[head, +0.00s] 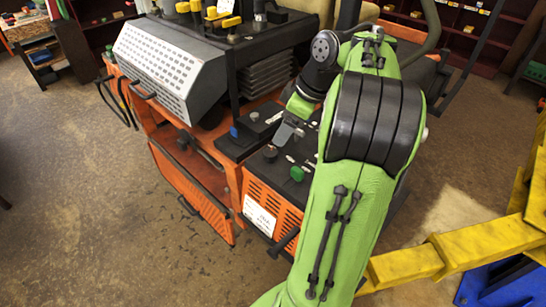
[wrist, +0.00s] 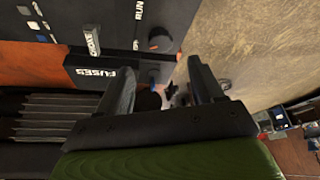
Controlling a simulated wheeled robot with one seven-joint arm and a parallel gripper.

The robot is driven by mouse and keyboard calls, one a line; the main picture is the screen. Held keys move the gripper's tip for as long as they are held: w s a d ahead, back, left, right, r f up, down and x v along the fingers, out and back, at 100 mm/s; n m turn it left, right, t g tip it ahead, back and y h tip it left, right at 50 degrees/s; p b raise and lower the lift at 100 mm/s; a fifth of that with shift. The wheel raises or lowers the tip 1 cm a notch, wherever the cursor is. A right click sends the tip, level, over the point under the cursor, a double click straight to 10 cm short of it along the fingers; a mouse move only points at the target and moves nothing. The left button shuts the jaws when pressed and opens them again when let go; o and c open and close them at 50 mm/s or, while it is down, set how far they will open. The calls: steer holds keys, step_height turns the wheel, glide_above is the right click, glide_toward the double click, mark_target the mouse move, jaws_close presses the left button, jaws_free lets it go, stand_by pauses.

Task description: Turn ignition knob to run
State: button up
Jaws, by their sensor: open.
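A dark round knob (head: 270,153) stands on the black control panel near its left edge. In the wrist view the dark knob (wrist: 160,41) sits beside a white RUN label (wrist: 138,12), and I take it as the ignition knob. Its exact pointing direction is too small to tell. My gripper (head: 286,136) is above the panel, up and right of the knob in the head view. In the wrist view my gripper (wrist: 161,82) has its two fingers spread apart with nothing between them. The knob lies beyond the fingertips, apart from them.
A green knob (head: 297,174) stands nearer on the same panel. A black FUSES box (wrist: 118,72) and a CHOKE lever (wrist: 92,40) are close to the fingers. A perforated grey cover (head: 172,65) rises behind. Yellow lift bars (head: 480,240) stand at right; floor is open at left.

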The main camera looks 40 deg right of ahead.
mark_target(271, 152)
steer(key=b+x, duration=0.3)
steer(key=x, duration=0.6)
steer(key=c, duration=1)
